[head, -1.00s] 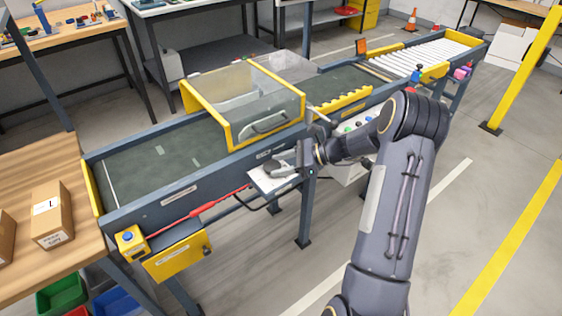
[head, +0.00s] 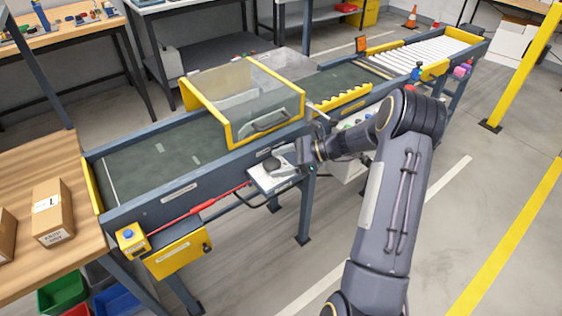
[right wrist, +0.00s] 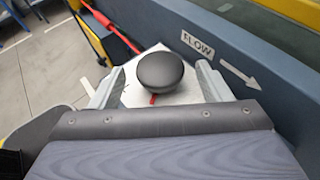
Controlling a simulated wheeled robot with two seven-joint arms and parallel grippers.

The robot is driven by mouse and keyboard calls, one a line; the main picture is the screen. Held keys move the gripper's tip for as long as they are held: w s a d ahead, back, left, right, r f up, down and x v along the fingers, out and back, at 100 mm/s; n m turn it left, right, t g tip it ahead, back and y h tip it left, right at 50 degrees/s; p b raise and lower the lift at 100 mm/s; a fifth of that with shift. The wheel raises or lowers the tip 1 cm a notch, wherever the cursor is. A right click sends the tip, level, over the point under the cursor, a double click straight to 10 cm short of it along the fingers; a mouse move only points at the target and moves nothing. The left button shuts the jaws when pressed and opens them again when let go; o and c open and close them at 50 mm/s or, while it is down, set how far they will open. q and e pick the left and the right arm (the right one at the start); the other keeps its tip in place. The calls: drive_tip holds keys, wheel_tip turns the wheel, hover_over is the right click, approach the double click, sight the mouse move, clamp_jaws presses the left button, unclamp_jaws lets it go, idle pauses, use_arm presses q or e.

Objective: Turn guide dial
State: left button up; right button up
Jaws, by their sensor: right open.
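The guide dial is a dark round knob (right wrist: 160,72) on a white plate (right wrist: 178,98) with a red mark, fixed to the side of the conveyor. In the head view the knob (head: 272,164) sits on its plate (head: 278,182) below the clear guard. My right gripper (right wrist: 162,82) is open, with one finger on each side of the knob in the right wrist view. Whether the fingers touch it I cannot tell. In the head view my right gripper (head: 290,161) is at the plate, partly hidden by its own wrist. My left gripper is not in view.
The conveyor (head: 150,160) has a yellow-framed clear guard (head: 262,105) with a handle just above the dial. A red rod (head: 205,208) runs along its side to a blue-button box (head: 130,238). A "FLOW" label (right wrist: 197,45) is beside the dial.

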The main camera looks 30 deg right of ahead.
drive_tip(key=shift+v, duration=3.9)
